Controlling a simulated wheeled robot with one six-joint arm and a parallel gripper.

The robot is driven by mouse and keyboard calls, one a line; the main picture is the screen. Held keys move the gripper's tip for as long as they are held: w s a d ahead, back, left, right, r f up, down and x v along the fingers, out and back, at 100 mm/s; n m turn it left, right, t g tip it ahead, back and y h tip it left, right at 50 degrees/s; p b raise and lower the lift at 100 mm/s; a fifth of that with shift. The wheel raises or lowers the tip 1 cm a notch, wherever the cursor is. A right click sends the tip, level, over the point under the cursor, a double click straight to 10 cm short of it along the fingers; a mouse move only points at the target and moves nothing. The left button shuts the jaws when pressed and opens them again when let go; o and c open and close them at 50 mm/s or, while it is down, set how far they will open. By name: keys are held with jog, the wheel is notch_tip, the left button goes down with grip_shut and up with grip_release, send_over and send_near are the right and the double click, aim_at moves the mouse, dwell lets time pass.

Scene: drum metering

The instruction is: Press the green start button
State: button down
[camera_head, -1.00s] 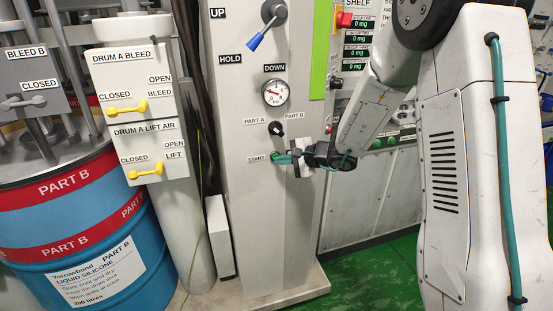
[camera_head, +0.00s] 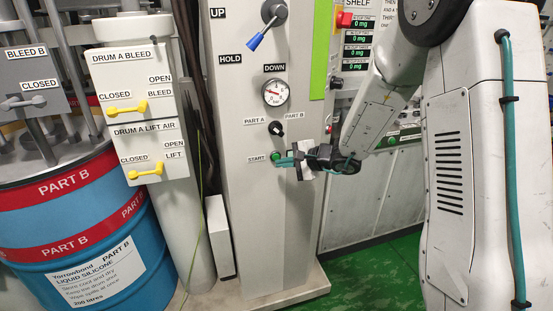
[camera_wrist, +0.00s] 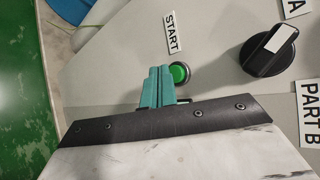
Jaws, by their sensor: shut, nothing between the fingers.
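The green start button (camera_head: 275,156) sits on the grey column beside the START label (camera_head: 257,158). In the wrist view the round green button (camera_wrist: 180,73) is fully lit in colour within a dark ring, near the START label (camera_wrist: 172,33). My gripper (camera_head: 284,160) is shut and empty, its teal fingers pointing at the button from the right in the head view. In the wrist view my gripper's fingertips (camera_wrist: 160,71) lie just left of the button's green face. I cannot tell whether they touch the panel.
The black PART A/PART B selector knob (camera_wrist: 269,47) is right of the button in the wrist view. A pressure gauge (camera_head: 276,92) and a blue-handled lever (camera_head: 262,30) are higher on the column. A PART B drum (camera_head: 70,225) stands at the left.

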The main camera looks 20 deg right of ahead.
jog(key=s, duration=0.5)
dwell(0.8)
jog(key=s+a+r+n+g+y, duration=0.1)
jog(key=s+a+r+n+g, duration=0.25)
jog(key=s, duration=0.55)
jog(key=s+a+r+n+g, duration=0.1)
jog(key=s+a+n+g, duration=0.25)
jog(key=s+g, duration=0.45)
jog(key=s+d+r+n+t+h, duration=0.1)
jog(key=s+d+r+n+h, duration=0.2)
jog(key=s, duration=0.6)
jog(key=s+d+r+n+t+h, duration=0.2)
jog(key=s+d+r+h, duration=0.4)
jog(key=s, duration=0.4)
jog(key=shift+r+n, duration=0.15)
jog(key=shift+n, duration=0.75)
